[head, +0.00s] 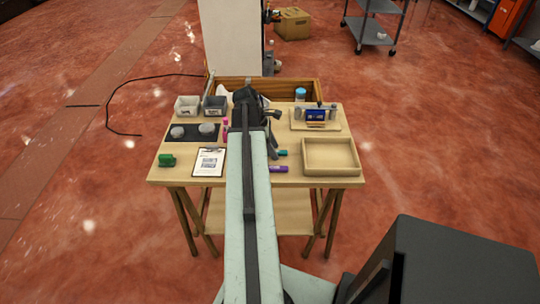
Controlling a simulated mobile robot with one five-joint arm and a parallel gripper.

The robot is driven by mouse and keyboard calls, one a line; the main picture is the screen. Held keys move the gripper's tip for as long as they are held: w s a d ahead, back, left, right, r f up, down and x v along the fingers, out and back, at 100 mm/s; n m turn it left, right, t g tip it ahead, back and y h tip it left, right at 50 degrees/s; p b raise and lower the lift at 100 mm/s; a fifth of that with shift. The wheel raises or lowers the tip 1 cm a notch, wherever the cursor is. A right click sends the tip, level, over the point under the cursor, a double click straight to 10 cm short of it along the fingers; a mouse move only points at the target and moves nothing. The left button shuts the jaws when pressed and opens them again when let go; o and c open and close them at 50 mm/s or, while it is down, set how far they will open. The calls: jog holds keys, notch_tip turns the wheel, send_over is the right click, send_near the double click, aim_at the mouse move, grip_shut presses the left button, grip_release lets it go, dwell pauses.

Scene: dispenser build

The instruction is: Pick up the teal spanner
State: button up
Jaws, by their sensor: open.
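A small teal piece (283,153), which may be part of the teal spanner, lies on the wooden table (320,188) just right of my arm. Its left part is hidden, and its full shape is too small to tell. My gripper (273,152) is dark and open. It reaches down over the table beside the left end of the teal piece. I cannot tell whether they touch.
A purple item (278,169) lies just in front of the teal piece. An empty wooden tray (330,172) is on the right, with a small device (316,114) behind it.

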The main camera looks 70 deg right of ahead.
jog(key=shift+f, duration=0.15)
grip_shut()
dwell(1.4)
